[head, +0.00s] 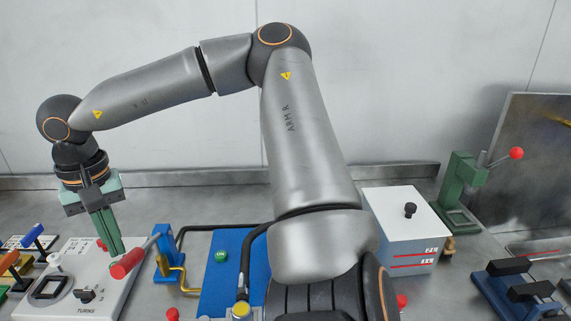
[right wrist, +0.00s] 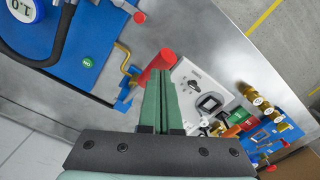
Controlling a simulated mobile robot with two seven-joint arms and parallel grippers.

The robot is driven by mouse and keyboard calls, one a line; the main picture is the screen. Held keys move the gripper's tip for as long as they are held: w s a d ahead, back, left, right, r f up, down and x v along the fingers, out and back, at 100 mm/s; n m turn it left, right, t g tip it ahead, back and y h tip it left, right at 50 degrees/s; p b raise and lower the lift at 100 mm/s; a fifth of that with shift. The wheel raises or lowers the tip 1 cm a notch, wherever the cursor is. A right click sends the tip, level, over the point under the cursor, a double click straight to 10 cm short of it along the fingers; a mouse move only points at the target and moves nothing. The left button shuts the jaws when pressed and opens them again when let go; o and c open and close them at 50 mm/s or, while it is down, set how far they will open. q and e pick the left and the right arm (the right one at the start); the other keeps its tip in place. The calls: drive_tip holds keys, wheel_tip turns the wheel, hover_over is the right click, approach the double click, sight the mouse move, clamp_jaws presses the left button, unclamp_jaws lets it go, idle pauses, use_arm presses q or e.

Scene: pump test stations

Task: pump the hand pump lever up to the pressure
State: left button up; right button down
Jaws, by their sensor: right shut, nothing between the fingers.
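The blue hand pump (head: 165,255) stands at the left edge of the blue board (head: 218,276). Its lever ends in a red grip (head: 128,263), which points left and toward the front. My right gripper (head: 117,250) is shut and empty, pointing down just beside the red grip. In the right wrist view the closed green fingers (right wrist: 162,82) overlap the red grip (right wrist: 155,65); I cannot tell whether they touch. A round white dial (right wrist: 22,9) reading 1.0 is cut off at that view's corner. My left gripper is out of view.
A white panel (head: 75,270) with a black switch lies below the gripper. Black hose and a green ON button (head: 221,256) are on the blue board. A white box (head: 402,225) and a green press (head: 462,190) stand to the right.

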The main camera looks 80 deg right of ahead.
idle(0.4)
wheel_tip(320, 180, up, 5)
drive_tip(key=p, duration=0.4)
drive_tip(key=shift+f, duration=0.1)
idle(0.5)
